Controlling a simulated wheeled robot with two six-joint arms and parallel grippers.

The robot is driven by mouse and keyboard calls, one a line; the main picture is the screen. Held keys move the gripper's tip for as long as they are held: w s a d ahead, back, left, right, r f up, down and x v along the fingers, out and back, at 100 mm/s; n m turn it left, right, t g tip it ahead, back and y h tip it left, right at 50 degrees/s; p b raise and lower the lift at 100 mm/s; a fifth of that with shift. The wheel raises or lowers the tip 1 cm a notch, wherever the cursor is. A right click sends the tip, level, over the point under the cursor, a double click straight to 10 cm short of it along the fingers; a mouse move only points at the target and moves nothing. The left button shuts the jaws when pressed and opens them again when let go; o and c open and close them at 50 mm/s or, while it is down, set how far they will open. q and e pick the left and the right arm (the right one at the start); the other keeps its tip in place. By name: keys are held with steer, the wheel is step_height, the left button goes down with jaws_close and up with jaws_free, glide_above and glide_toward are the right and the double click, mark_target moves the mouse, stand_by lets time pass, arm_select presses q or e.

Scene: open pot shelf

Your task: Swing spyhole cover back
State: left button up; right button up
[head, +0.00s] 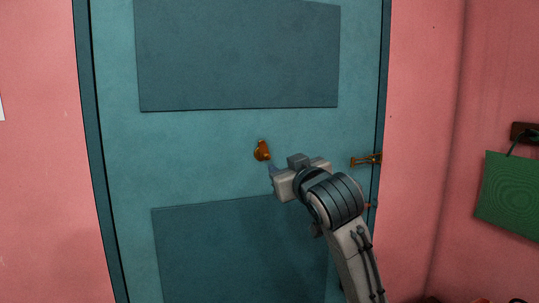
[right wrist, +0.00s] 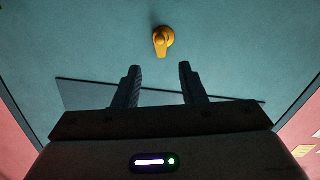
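The spyhole cover (head: 262,151) is a small orange-brass piece on the teal door (head: 200,150), between its two darker panels. In the right wrist view the cover (right wrist: 163,42) shows a round part with a tab hanging down and slightly left. My right gripper (head: 272,172) is just below and right of the cover in the head view. In the right wrist view its two fingers (right wrist: 158,68) are apart with nothing between them, and the cover lies beyond their tips, not touching. My left gripper is not in view.
A brass door handle (head: 366,160) sits at the door's right edge. Pink walls (head: 420,120) flank the door. A green board (head: 509,197) hangs from a dark wall hook (head: 525,132) at the right. The door around the cover is clear.

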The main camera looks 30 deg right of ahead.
mark_target(268, 157)
steer(key=p+x, duration=0.4)
steer(key=x, duration=0.5)
steer(key=shift+w+d+p, duration=0.1)
steer(key=shift+w+p, duration=0.2)
steer(key=shift+w, duration=0.05)
steer(key=shift+w+d+f, duration=0.1)
steer(key=shift+w+d, duration=0.05)
steer(key=shift+w, duration=0.4)
